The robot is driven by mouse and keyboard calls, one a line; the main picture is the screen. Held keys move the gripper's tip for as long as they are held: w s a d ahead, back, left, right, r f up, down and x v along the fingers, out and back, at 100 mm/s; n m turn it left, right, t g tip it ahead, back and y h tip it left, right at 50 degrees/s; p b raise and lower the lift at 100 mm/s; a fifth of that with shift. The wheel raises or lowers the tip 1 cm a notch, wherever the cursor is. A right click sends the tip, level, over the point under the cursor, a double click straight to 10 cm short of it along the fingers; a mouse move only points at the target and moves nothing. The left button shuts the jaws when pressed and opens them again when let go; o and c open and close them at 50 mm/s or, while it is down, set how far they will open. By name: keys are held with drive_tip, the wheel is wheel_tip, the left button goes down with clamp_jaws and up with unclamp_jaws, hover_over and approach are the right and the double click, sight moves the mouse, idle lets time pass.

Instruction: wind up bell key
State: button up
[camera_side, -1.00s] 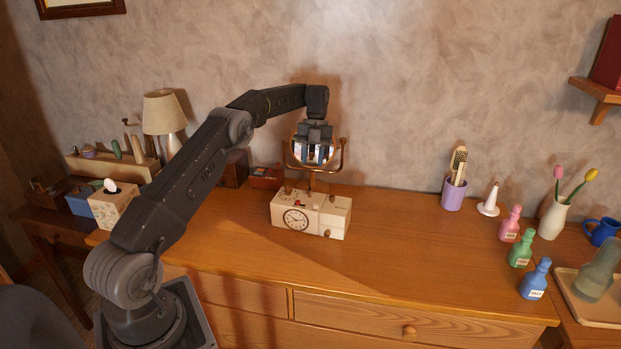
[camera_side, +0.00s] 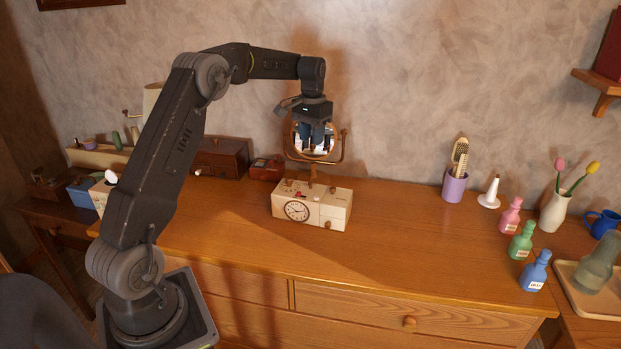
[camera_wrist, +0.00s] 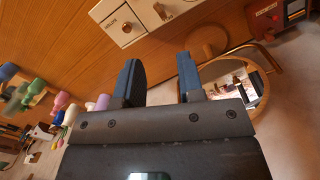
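A cream box clock (camera_side: 308,208) with a round dial (camera_side: 297,211) stands on the wooden dresser. Small wooden knobs or keys and a red piece sit on its top; which one is the bell key I cannot tell. In the wrist view the cream box (camera_wrist: 139,12) shows at the top edge, with two wooden knobs (camera_wrist: 126,27) and small labels too blurred to read surely. My gripper (camera_side: 317,146) hangs above and behind the box, in front of the round mirror. The wrist view shows its two fingers (camera_wrist: 158,68) apart with nothing between them.
The round mirror on its wooden stand (camera_side: 343,148) is close behind my gripper. A wooden chest (camera_side: 220,158) and a small red-brown box (camera_side: 266,169) stand to the left. A purple cup with a brush (camera_side: 454,187) and several bottles stand to the right. The dresser top (camera_side: 400,235) between is clear.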

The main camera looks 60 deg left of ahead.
sight(311, 179)
drive_tip(key=f+n, duration=0.1)
drive_tip(key=f, duration=0.3)
drive_tip(key=f+n, duration=0.2)
drive_tip(key=f, duration=0.2)
drive_tip(key=f+n, duration=0.2)
drive_tip(key=f, duration=0.3)
drive_tip(key=shift+s+d, duration=0.2)
drive_tip(key=shift+s, duration=0.1)
clamp_jaws()
